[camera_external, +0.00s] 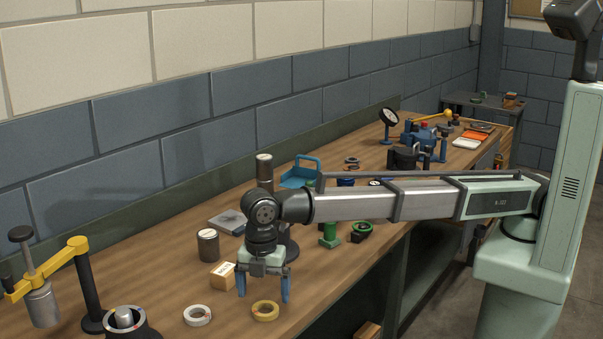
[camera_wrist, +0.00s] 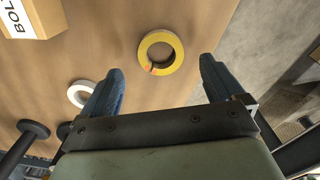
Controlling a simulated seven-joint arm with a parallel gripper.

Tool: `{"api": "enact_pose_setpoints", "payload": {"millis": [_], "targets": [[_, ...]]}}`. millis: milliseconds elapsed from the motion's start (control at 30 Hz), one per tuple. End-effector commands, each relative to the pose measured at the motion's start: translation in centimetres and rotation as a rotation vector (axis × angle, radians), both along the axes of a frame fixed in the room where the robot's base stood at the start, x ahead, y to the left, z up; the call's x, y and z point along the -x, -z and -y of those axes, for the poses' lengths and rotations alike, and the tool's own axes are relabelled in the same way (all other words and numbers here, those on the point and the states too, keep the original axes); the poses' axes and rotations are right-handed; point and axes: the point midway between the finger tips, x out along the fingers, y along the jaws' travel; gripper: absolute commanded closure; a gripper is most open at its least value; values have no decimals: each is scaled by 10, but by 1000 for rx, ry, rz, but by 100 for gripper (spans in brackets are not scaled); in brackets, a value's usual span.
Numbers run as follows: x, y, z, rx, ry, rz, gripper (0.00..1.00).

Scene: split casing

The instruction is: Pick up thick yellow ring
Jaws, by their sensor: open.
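The thick yellow ring (camera_external: 265,303) lies flat on the wooden bench near its front edge. In the wrist view the yellow ring (camera_wrist: 145,58) shows whole, with a small orange-red mark on its lower rim. My gripper (camera_external: 263,297) points down with its blue fingers spread, near the ring in the external view. In the wrist view my gripper (camera_wrist: 160,82) is open and empty, and the ring appears beyond the fingertips, roughly between them. The exact height of the fingers above the bench is hard to tell.
A white ring (camera_external: 197,315) lies left of the yellow ring. A labelled box (camera_external: 222,275) stands close behind my gripper. A dark cylinder (camera_external: 208,246) stands farther back. A yellow-armed stand (camera_external: 80,270) is at the far left. The bench's front edge is close to the ring.

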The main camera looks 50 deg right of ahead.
Motion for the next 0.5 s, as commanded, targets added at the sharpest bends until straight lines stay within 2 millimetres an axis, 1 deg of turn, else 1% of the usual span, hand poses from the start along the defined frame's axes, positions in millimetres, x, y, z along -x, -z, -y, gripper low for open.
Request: {"api": "enact_pose_setpoints", "payload": {"millis": [100,300,500], "targets": [[1,17,3,2,0,-1,5],[1,39,3,1,0,0,5],[0,40,2,0,0,0,5]]}}
